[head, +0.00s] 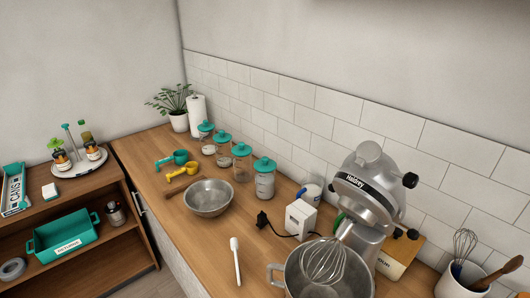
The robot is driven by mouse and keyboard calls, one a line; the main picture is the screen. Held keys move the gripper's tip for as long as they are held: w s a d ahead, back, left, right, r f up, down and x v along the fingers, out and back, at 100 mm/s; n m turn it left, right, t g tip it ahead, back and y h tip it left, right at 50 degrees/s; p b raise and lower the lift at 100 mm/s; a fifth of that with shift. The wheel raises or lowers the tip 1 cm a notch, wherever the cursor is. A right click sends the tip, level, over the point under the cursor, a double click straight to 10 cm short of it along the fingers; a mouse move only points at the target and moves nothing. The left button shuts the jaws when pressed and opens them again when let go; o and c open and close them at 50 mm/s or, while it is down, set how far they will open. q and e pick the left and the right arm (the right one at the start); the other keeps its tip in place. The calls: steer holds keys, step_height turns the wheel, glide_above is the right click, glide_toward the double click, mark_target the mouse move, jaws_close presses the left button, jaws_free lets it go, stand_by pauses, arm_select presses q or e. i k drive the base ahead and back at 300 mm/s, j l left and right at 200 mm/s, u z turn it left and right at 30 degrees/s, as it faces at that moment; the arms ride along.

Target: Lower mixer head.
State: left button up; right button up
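The stand mixer (378,190) is silver and stands on the wooden counter at the right of the head view. Its head (362,189) is tilted up, with dark knobs on its side. A wire whisk (323,262) hangs from the head at a slant. The steel mixer bowl (348,284) is below the whisk and is cut off by the bottom edge of the view. Neither of my grippers is in view.
A metal mixing bowl (208,197), a white spatula (235,260) and a white box with a black cord (300,217) are on the counter (200,243). Teal-lidded jars (265,181) line the tiled wall. A utensil crock (459,281) stands at the right.

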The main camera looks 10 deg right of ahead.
mark_target(375, 197)
steer(key=z, duration=0.85)
